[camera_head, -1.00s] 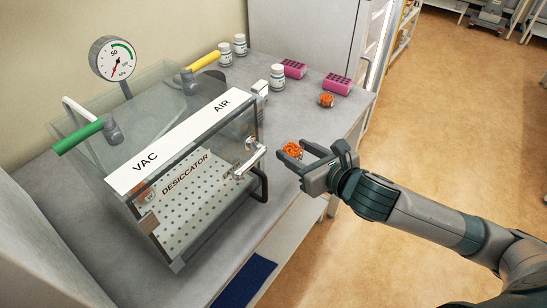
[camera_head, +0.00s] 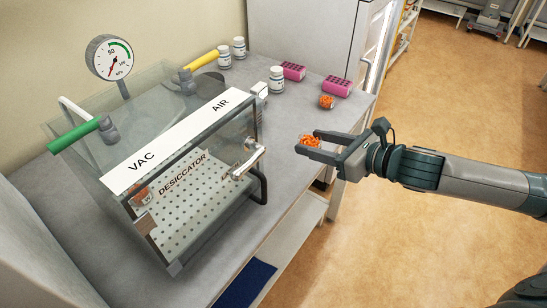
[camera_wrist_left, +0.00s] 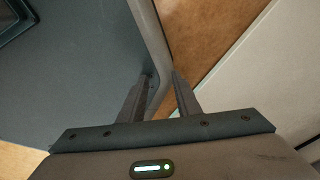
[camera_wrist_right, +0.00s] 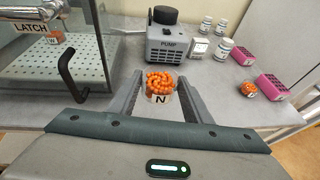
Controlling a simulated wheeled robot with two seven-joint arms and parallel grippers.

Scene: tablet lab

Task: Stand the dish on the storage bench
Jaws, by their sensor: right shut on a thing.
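A small dish of orange beads with an N label (camera_wrist_right: 159,86) is between the fingers of my right gripper (camera_wrist_right: 159,84). The fingers are shut on its sides. In the head view the held dish (camera_head: 310,142) is above the front edge of the grey bench (camera_head: 292,118), right of the desiccator, with my right gripper (camera_head: 316,144) reaching in from the right. My left gripper (camera_wrist_left: 163,78) shows only in the left wrist view, its fingers apart and empty.
The desiccator (camera_head: 205,130) stands on the bench with a W dish (camera_wrist_right: 55,37) inside. A second orange dish (camera_head: 327,102), pink racks (camera_head: 337,86), white bottles (camera_head: 277,78) and a pump (camera_wrist_right: 172,45) stand farther back.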

